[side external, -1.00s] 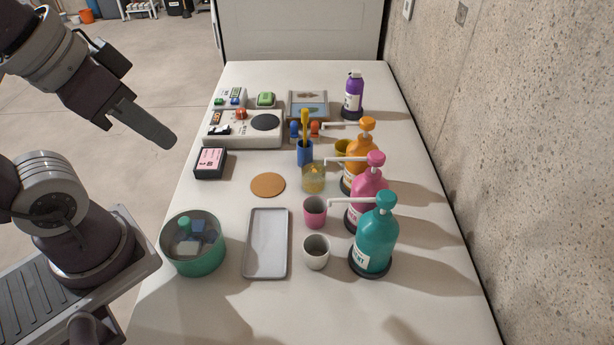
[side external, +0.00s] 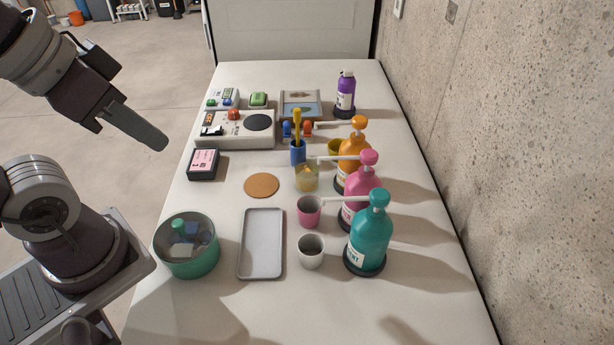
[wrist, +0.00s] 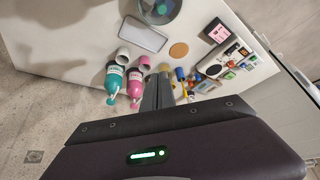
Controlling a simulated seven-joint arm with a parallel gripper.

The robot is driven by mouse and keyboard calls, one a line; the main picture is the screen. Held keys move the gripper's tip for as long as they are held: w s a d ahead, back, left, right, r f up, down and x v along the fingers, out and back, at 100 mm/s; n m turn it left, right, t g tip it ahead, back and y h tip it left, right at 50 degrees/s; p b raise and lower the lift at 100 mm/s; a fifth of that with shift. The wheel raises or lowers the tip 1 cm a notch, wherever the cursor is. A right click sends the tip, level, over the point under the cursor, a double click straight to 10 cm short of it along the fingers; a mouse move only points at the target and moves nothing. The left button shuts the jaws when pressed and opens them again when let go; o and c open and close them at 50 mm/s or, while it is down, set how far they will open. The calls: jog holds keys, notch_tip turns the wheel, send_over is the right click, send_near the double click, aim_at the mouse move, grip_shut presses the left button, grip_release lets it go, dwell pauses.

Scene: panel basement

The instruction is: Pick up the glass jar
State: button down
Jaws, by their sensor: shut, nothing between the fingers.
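The glass jar (side external: 307,180) is a small clear vessel with something yellowish inside. It stands upright on the white table (side external: 225,312), below the orange pump's spout and just in front of a blue cup (side external: 297,153) in the side view. My gripper (side external: 157,142) is shut and empty. It is up in the air at the left, beyond the table's left edge in the picture and well apart from the jar. In the wrist view my shut fingers (wrist: 158,90) point toward the table, and I cannot make out the jar clearly there.
Orange (side external: 353,160), pink (side external: 361,200) and teal (side external: 368,240) pump bottles stand right of the jar. A concrete wall (side external: 500,150) borders the right.

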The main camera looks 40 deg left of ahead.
jog(key=c, duration=2.1)
grip_release()
jog(key=o, duration=1.6)
jog(key=shift+o, duration=0.2)
